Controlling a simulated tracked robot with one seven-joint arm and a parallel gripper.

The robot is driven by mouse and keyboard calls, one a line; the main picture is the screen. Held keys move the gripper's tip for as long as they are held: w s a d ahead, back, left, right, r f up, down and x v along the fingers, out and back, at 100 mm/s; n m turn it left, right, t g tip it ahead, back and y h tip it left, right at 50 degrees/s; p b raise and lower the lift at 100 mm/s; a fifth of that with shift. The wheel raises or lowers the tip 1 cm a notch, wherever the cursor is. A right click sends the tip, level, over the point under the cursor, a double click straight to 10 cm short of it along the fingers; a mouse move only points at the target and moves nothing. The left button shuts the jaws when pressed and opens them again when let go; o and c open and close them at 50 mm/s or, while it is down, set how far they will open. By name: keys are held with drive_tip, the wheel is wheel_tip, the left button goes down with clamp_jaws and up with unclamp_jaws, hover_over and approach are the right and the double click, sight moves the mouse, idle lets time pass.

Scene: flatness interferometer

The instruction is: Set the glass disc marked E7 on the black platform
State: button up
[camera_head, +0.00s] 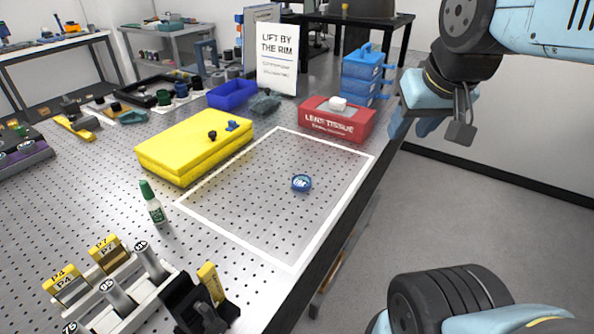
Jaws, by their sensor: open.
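A small round blue-rimmed disc (301,183) lies flat inside the white outlined area of the table. It has a pale mark that is too small to read, so I cannot tell if it is E7. A black holder (190,302) stands at the front of the table, and a black tray-like piece (160,90) lies at the back left. I cannot tell which, if either, is the black platform. My gripper (456,118) is open and empty at the upper right, past the table's right edge and well apart from the disc.
The outlined area (245,215) is mostly clear.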

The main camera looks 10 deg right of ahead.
drive_tip(key=shift+o, duration=0.2)
drive_tip(key=o, duration=0.3)
drive_tip(key=shift+w+a, duration=0.15)
drive_tip(key=shift+w, duration=0.2)
drive_tip(key=o, duration=0.5)
drive_tip(key=w+m, duration=0.1)
drive_tip(key=w+a+m+g, duration=0.1)
drive_tip(key=w+a+m, duration=0.1)
drive_tip(key=shift+w+a+f+g, duration=0.1)
drive_tip(key=shift+w+f+g, duration=0.2)
drive_tip(key=shift+w+f, duration=0.1)
drive_tip(key=m+g+h, duration=0.3)
drive_tip(key=m+h, duration=0.1)
drive_tip(key=m, duration=0.7)
hover_over(302, 180)
drive_tip(key=a, duration=0.2)
drive_tip(key=f, duration=1.7)
drive_tip(key=shift+s+a+f, duration=0.1)
drive_tip(key=shift+s+f, duration=0.05)
drive_tip(key=shift+s, duration=0.1)
drive_tip(key=shift+x, duration=2.7)
